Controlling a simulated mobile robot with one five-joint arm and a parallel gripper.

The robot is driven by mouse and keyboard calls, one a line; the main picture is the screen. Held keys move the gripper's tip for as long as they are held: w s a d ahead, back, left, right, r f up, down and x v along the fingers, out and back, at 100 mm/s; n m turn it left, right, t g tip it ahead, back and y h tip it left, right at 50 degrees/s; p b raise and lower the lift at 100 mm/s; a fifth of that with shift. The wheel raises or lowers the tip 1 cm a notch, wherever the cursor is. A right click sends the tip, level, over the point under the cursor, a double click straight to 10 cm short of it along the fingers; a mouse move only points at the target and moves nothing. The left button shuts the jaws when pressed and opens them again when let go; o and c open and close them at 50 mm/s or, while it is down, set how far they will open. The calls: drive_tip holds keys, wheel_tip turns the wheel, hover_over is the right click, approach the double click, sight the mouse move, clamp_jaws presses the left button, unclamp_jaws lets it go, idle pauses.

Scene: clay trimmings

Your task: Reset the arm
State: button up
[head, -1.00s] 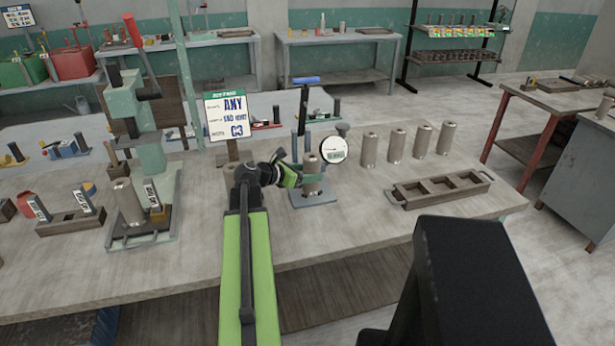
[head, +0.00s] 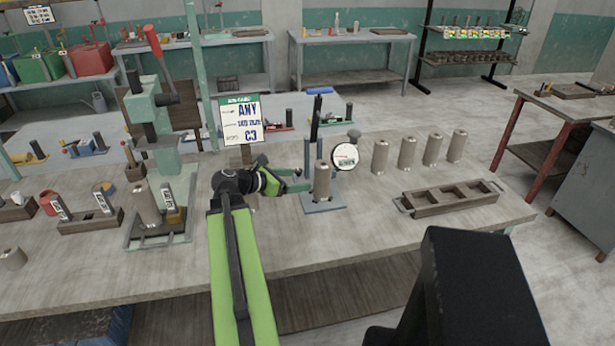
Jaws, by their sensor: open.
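My green and black arm reaches over the workbench (head: 380,235) from the front. My gripper (head: 303,180) is open, its green fingers pointing right. It is just left of a tan-grey cylinder (head: 322,183), with a small gap that is hard to judge. The cylinder stands upright on the blue-grey base (head: 325,206) of a gauge stand. The stand has a dark post and a round white dial (head: 345,156).
Several like cylinders (head: 407,152) stand in a row behind a wooden compartment tray (head: 450,198). A sign (head: 241,122) stands behind my gripper. A green press (head: 155,120) and a wooden block with labels (head: 90,221) are left. The bench front centre is clear.

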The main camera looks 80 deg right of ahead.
drive_tip(key=shift+w+a+r, duration=0.2)
drive_tip(key=shift+w+a, duration=0.1)
drive_tip(key=shift+a, duration=0.1)
